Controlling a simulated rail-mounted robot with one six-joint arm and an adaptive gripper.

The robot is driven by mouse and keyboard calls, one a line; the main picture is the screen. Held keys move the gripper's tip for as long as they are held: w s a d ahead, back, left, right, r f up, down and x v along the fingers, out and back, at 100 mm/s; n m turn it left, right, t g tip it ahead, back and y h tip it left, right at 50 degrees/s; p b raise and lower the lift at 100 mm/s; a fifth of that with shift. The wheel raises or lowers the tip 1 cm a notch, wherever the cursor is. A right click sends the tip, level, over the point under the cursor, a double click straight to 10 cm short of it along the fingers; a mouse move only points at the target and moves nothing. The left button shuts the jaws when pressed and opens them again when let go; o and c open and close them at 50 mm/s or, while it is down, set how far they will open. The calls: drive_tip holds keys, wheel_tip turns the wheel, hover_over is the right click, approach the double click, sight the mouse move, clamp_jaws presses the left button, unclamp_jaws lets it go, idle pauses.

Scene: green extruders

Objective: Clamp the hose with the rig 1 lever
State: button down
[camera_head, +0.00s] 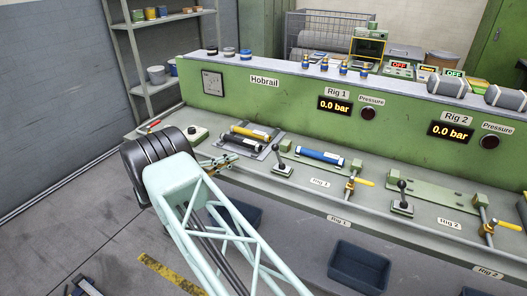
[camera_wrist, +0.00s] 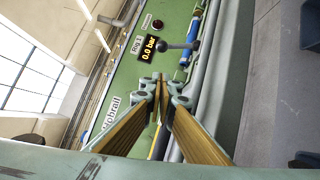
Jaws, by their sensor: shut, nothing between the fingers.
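The rig 1 lever (camera_head: 284,159) stands about upright on a grey plate, with a black knob on top. In the wrist view the lever (camera_wrist: 178,46) shows just beyond my fingertips, its knob toward the left. The blue hose (camera_head: 320,158), with a dark and white end, lies in the green rig 1 fixture (camera_head: 356,166) to the right of the lever. The hose also shows in the wrist view (camera_wrist: 189,48). My gripper (camera_head: 228,160) is shut and empty, left of the lever and apart from it. Its fingertips (camera_wrist: 160,78) meet in the wrist view.
Spare hoses (camera_head: 250,132) lie on a grey tray behind my gripper. A yellow-handled valve (camera_head: 362,182) is at rig 1's right end. Rig 2's lever (camera_head: 402,196) stands farther right. The rig 1 display (camera_head: 335,106) reads 0.0 bar. A blue bin (camera_head: 359,267) sits below the bench.

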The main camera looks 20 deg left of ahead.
sight(278, 156)
drive_tip(key=shift+w+d, duration=0.1)
drive_tip(key=x, duration=0.7)
drive_tip(key=b+x, duration=0.1)
drive_tip(key=x, duration=0.2)
drive_tip(key=shift+d+r, duration=0.1)
drive_tip(key=shift+d, duration=0.35)
drive_tip(key=shift+d+r, duration=0.15)
drive_tip(key=shift+d, duration=0.55)
drive_tip(key=shift+d+r, duration=0.15)
drive_tip(key=shift+d, duration=0.55)
drive_tip(key=shift+d, duration=0.1)
drive_tip(key=shift+d+r+b, duration=0.1)
drive_tip(key=shift+r+b, duration=0.1)
drive_tip(key=shift+b, duration=0.15)
